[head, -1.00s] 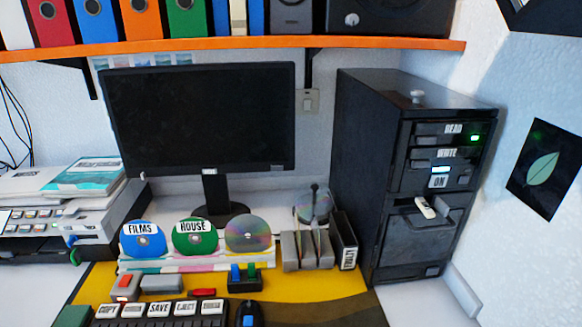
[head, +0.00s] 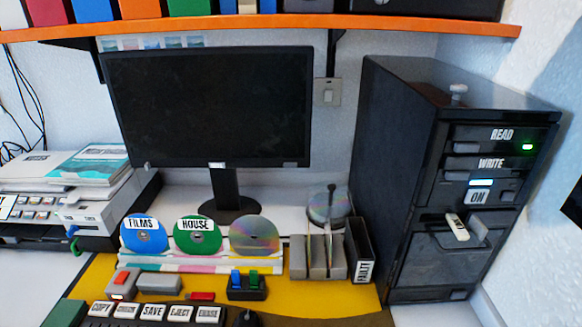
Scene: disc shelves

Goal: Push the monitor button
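The monitor (head: 210,105) stands on a black stand at the back of the desk, and its screen is dark. A small label (head: 217,165) sits at the middle of its lower bezel. A small light patch (head: 290,164) shows at the lower right of the bezel, and a small pale knob-like spot (head: 147,166) shows at its lower left corner. I cannot tell which of these is the button. Neither of my grippers is in view.
A black computer tower (head: 400,150) with READ, WRITE and ON labels stands at right. Discs labelled FILMS (head: 144,236) and HOUSE (head: 198,237) stand before the monitor. A grey disc rack (head: 318,262) stands nearby. An orange-edged shelf (head: 260,22) hangs above. A printer (head: 80,215) is at left.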

